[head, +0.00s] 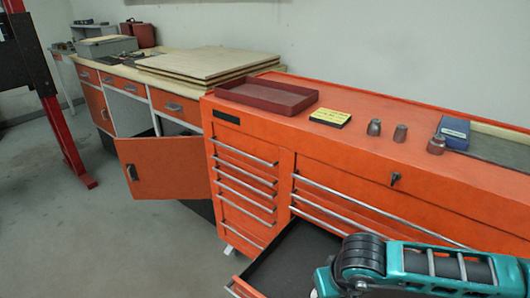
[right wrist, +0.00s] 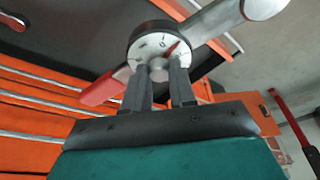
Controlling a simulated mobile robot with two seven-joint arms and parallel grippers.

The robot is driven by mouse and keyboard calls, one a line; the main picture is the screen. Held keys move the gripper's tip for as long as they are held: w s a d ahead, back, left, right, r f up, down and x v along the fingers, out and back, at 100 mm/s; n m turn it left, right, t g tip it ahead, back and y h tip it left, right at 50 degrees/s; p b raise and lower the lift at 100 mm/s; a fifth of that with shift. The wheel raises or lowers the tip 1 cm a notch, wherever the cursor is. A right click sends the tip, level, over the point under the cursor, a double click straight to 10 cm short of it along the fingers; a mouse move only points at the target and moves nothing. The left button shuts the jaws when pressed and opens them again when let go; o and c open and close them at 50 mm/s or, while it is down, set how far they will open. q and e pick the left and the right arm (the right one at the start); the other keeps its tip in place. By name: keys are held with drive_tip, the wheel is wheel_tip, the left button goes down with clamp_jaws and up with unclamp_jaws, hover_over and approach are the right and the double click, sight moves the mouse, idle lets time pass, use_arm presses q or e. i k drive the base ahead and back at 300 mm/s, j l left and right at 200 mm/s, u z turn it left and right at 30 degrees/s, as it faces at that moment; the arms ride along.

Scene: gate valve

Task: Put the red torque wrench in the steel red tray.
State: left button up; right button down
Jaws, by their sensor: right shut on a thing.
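The red torque wrench (right wrist: 105,88) shows in the right wrist view, with a red grip at left, a round white dial in the middle and a grey metal arm running to the upper right. My right gripper (right wrist: 158,76) is shut on it near the dial. The steel red tray (head: 267,94) sits empty on top of the orange tool cabinet in the head view. The wrench and my right gripper do not show in the head view; only my right arm shows at lower right. My left gripper is not in view.
A drawer (head: 290,258) of the orange cabinet (head: 350,155) is pulled open near my arm. A yellow-black box (head: 330,117), several metal sockets (head: 400,133) and a blue box (head: 454,132) stand right of the tray. Wooden boards (head: 205,66) lie behind it. A door (head: 155,166) hangs open.

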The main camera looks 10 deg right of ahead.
sight(274, 94)
drive_tip(key=i+j+z, duration=0.1)
drive_tip(key=i+j, duration=0.15)
drive_tip(key=i+j+z, duration=0.15)
drive_tip(key=j, duration=0.25)
drive_tip(key=i+j+z, duration=0.1)
drive_tip(key=i+j, duration=0.2)
drive_tip(key=i+j+z, duration=0.1)
drive_tip(key=j, duration=0.35)
drive_tip(key=i+j+z, duration=0.15)
drive_tip(key=j, duration=0.25)
drive_tip(key=i+j+z, duration=0.1)
drive_tip(key=i+j, duration=0.15)
drive_tip(key=j, duration=0.2)
drive_tip(key=i+j+z, duration=0.15)
drive_tip(key=j, duration=0.25)
drive_tip(key=i+j+z, duration=0.1)
drive_tip(key=j, duration=0.35)
